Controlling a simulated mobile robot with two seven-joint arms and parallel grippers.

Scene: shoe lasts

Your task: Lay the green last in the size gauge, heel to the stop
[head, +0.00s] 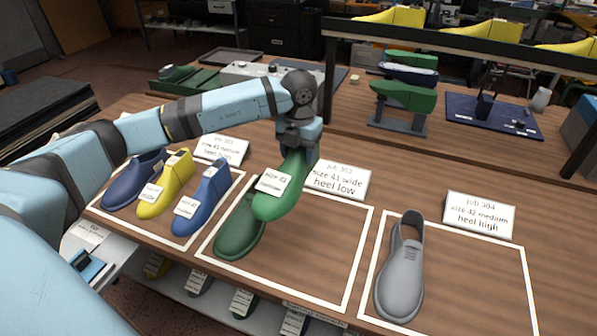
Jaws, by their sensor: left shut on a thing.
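My left gripper (299,147) is shut on the upper end of a bright green last (288,200). The last hangs tilted above the table, with a white size tag on its side. It partly covers a dark green shoe (238,232) in the middle white-outlined area. A dark blue board (515,121) with an upright dark block and small labels lies at the back right. It may be the size gauge, but I cannot tell for sure. My right gripper is out of view.
Blue and yellow lasts (166,184) stand in the left outlined area. A grey shoe (402,270) stands in the right one. A rack (408,123) with green lasts stands behind, beside a black shelf post (326,80). The table right of the dark green shoe is clear.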

